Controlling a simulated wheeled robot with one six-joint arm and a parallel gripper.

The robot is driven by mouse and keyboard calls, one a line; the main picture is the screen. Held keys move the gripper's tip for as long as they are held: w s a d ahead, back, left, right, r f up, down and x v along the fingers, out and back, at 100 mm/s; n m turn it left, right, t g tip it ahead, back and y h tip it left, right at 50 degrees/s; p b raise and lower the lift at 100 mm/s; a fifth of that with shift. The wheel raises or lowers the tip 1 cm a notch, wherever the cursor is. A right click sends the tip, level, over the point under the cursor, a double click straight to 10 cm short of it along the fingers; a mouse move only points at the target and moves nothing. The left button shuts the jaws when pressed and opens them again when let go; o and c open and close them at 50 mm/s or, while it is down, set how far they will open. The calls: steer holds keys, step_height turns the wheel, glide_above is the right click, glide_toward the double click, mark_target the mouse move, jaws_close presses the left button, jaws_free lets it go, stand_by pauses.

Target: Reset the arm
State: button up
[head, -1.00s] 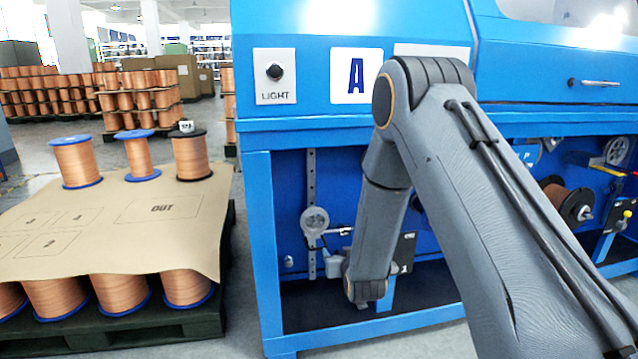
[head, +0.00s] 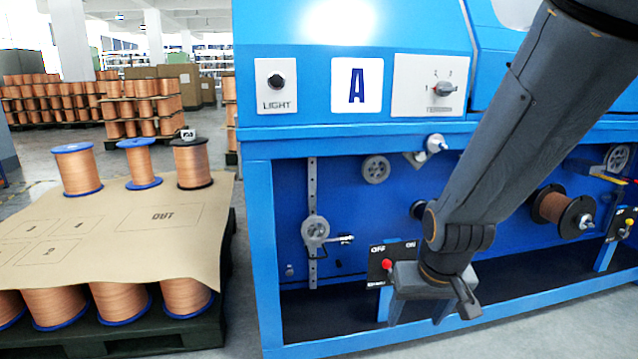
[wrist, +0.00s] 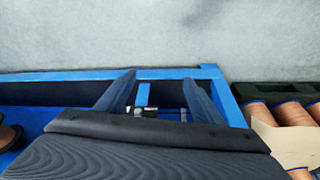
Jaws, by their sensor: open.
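My gripper (head: 428,312) hangs in front of the lower bay of the blue machine (head: 262,240) in the head view. Its two fingers are apart and point downward, with nothing between them. In the wrist view the open fingers (wrist: 157,92) extend over the blue frame, with grey floor beyond. The panel with the red button and OFF and ON labels (head: 380,262) is just left of and partly behind the gripper. My arm comes down from the upper right and hides part of the machine.
A tension pulley on a slotted bar (head: 315,231) is left of the gripper, and another pulley (head: 376,169) is above. A copper spool (head: 552,207) is mounted at right. A pallet with a cardboard sheet (head: 110,235) and copper spools stands left. Floor (head: 600,318) is open in front.

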steer(key=s+a+r+n+g+y, duration=0.1)
steer(key=s+a+r+n+g, duration=0.2)
steer(key=s+a, duration=0.7)
steer(key=s+a+r+n+g+y, duration=0.1)
steer(key=s+a+r+n, duration=0.3)
steer(key=s+a, duration=0.55)
steer(key=d+r+m+h+p, duration=0.1)
steer(key=d+r+m+p, duration=0.2)
steer(key=d+r+p, duration=0.7)
steer(key=d+r+m+h+p, duration=0.1)
steer(key=d+r+m+p, duration=0.3)
steer(key=d+r+p, duration=0.6)
steer(key=shift+w+r+p, duration=0.2)
steer(key=shift+r+p, duration=3.1)
steer(key=shift+p, duration=3.5)
